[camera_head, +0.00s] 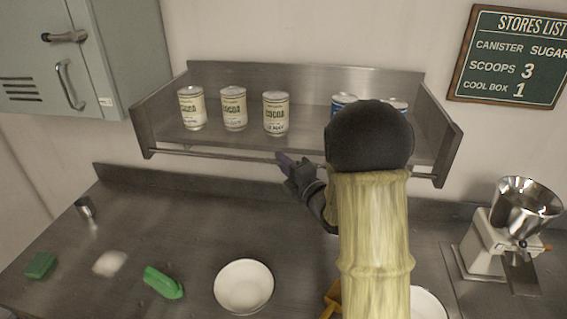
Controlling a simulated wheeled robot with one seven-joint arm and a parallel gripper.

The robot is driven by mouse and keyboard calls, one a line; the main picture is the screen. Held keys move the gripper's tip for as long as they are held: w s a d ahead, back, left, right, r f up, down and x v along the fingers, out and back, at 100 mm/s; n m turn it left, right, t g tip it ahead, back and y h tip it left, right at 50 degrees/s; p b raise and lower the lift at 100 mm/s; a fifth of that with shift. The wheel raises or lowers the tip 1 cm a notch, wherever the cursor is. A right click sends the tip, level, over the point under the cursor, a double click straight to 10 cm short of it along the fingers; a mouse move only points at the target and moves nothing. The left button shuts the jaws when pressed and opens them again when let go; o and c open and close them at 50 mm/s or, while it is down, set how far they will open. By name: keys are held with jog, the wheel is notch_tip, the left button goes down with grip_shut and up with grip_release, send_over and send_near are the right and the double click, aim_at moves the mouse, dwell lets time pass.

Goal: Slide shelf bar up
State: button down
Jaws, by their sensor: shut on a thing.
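The shelf bar (215,154) is a thin metal rod. It runs along the front of the grey metal shelf (290,78), low between the two end panels. My gripper (286,161) is at the bar near its middle and is shut on it. My arm hides part of the bar to the right of the gripper. The fingertips are small and dark, so the exact contact is hard to see.
Three cocoa tins (234,108) stand on the shelf, and blue-labelled cans (343,101) stand partly behind my arm. Below, the steel counter (165,220) holds a white bowl (244,286), green objects (163,282) and a white machine with a metal hopper (490,242).

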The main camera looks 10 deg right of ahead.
notch_tip(320, 180, up, 9)
jog(key=shift+f, duration=0.1)
dwell(0.4)
jog(key=c, duration=1.4)
grip_release()
jog(key=shift+f, duration=0.1)
jog(key=shift+w, duration=0.1)
jog(key=shift+f, duration=0.1)
jog(key=shift+s+d+b, duration=0.15)
jog(key=shift+s+b, duration=0.15)
jog(key=shift+b, duration=0.05)
jog(key=b+v, duration=0.7)
jog(key=v, duration=1)
jog(key=shift+w, duration=0.1)
